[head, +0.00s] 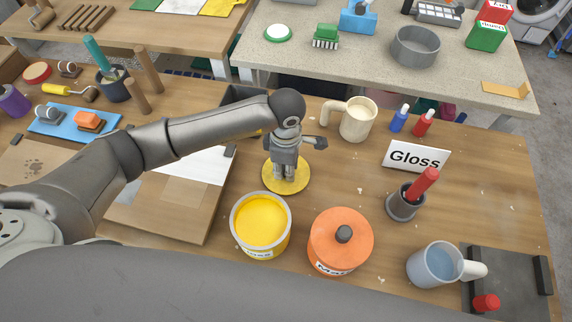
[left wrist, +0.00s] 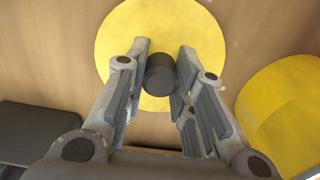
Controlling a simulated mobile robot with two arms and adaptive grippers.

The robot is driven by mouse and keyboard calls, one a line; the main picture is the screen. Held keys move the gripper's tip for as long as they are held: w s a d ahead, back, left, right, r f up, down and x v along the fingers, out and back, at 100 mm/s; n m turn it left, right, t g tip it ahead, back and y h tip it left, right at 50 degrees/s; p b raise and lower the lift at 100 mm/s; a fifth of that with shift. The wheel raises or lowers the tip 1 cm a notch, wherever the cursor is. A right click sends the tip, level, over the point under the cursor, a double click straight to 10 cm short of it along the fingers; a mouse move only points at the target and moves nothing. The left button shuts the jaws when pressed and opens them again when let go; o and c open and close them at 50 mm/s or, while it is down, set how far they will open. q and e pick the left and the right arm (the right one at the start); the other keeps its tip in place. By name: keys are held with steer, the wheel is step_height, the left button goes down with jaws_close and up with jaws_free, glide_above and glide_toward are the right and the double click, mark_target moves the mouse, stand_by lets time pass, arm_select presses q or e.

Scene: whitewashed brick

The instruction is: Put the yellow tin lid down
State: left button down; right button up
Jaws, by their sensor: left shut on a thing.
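The yellow tin lid (head: 303,173) is a flat yellow disc with a dark knob. It lies flat over the wooden table, just behind the open yellow tin (head: 241,237), clear of its rim. My left gripper (head: 285,177) points down and is shut on the knob. In the left wrist view the lid (left wrist: 120,45) fills the top middle, with the knob between the fingers of my left gripper (left wrist: 160,78). Whether the lid touches the table or hangs just above it, I cannot tell. My right gripper is not in view.
An orange lidded tin (head: 340,247) stands right of the yellow tin. A cream mug (head: 357,122) stands behind, and a Gloss sign (head: 414,158) and a dark cup (head: 402,207) to the right. Bare wood lies right of the lid.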

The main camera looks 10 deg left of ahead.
arm_select(q)
steer(key=c, duration=1.3)
jaws_free()
steer(key=shift+o, duration=0.3)
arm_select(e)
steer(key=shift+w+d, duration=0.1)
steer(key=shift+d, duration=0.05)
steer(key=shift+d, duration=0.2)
arm_select(q)
steer(key=shift+r+p, duration=0.15)
steer(key=shift+p, duration=0.2)
steer(key=shift+r, duration=0.4)
step_height(320, 180, up, 11)
steer(key=b, duration=0.3)
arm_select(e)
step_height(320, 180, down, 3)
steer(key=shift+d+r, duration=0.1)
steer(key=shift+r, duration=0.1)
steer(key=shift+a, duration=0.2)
arm_select(q)
steer(key=shift+s, duration=0.1)
